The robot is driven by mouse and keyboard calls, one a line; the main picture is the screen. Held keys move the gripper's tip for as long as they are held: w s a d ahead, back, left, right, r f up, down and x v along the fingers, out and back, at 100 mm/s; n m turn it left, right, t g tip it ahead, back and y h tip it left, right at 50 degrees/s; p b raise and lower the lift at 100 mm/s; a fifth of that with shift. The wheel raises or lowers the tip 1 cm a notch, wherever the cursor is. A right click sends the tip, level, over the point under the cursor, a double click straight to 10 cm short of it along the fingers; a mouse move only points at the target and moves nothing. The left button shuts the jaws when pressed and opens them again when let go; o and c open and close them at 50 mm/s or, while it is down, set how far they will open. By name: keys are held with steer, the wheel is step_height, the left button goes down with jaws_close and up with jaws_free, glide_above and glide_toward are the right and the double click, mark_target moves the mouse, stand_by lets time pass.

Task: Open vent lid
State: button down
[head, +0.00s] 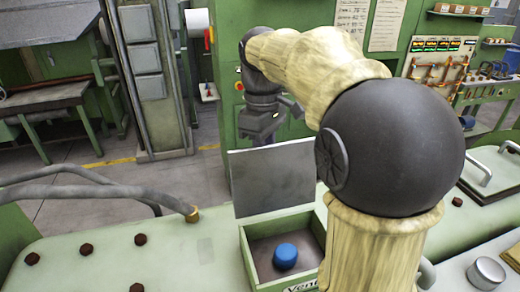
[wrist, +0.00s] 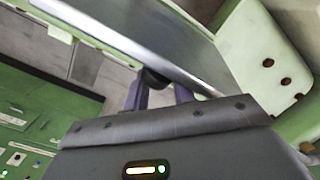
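The vent lid (head: 272,178) stands raised, nearly upright, at the back edge of the open green vent box (head: 250,262). Its flat grey face is toward the head camera. A blue round cap (head: 285,256) sits inside the box, and a partly hidden label starting "Ven" is on the front. My gripper (head: 268,141) is behind the lid's top edge, its fingertips partly hidden there. In the wrist view my gripper's purple fingers (wrist: 158,92) are apart, close to the lid (wrist: 150,40). A dark rounded part shows between them; I cannot tell whether they touch it.
The green machine top (head: 190,245) carries several dark bolts and a grey hose (head: 90,190) at left. A metal cap (head: 486,273) is at lower right. My arm covers the area right of the box. Floor shows behind the machine.

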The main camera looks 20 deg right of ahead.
steer(key=shift+w+d+f, duration=0.15)
steer(key=shift+d+f, duration=0.1)
steer(key=shift+f, duration=0.1)
steer(key=c, duration=1.5)
jaws_free()
steer(key=o, duration=0.4)
steer(key=shift+w+d+f, duration=0.1)
steer(key=shift+w+d, duration=0.15)
steer(key=shift+w, duration=0.15)
steer(key=shift+o, duration=0.2)
steer(key=shift+w+r, duration=0.1)
steer(key=shift+r, duration=0.15)
